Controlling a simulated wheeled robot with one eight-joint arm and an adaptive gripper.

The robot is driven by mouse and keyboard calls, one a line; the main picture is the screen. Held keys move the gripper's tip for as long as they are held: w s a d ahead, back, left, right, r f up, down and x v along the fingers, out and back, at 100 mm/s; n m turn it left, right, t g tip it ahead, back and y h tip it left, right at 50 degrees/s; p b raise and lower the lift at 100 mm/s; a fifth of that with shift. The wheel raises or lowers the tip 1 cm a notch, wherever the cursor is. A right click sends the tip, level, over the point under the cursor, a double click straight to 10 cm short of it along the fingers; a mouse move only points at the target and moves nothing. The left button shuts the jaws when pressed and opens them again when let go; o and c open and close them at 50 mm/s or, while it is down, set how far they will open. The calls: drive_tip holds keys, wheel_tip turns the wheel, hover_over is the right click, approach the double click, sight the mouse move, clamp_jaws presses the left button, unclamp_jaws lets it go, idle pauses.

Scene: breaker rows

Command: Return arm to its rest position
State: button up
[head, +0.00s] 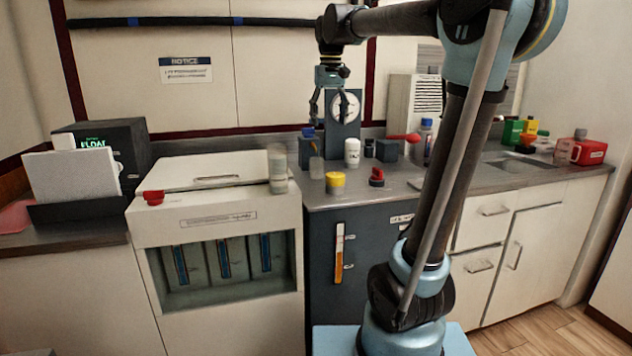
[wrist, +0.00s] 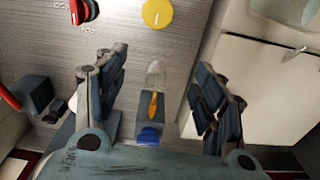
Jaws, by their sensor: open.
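My gripper (head: 330,108) hangs from my raised arm above the back of the grey counter in the head view, fingers pointing down. In the wrist view my gripper (wrist: 165,105) has its fingers spread apart with nothing held between them. Below and between the fingers, in the wrist view, there is a clear item with an orange part (wrist: 154,90) beside a blue cap (wrist: 149,136); the fingers look apart from them.
A white cabinet (head: 220,240) with a lid stands left. Coloured containers (head: 588,151) stand far right. Space above the front counter is clear.

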drive_tip(key=s+d+f, duration=0.5)
drive_tip(key=s+f, duration=0.3)
drive_tip(key=f, duration=0.3)
drive_tip(key=s+d+f+m+t, duration=0.1)
drive_tip(key=s+d+f, duration=0.4)
drive_tip(key=s+f, duration=0.4)
drive_tip(key=s+d+f+m, duration=0.1)
drive_tip(key=s+d+f, duration=0.4)
drive_tip(key=s+f, duration=0.4)
wheel_tip(320, 180, down, 4)
drive_tip(key=shift+f+t, duration=0.25)
drive_tip(key=shift+t, duration=0.15)
drive_tip(key=shift+s, duration=0.1)
drive_tip(key=shift+w+f, duration=0.2)
drive_tip(key=shift+w, duration=0.25)
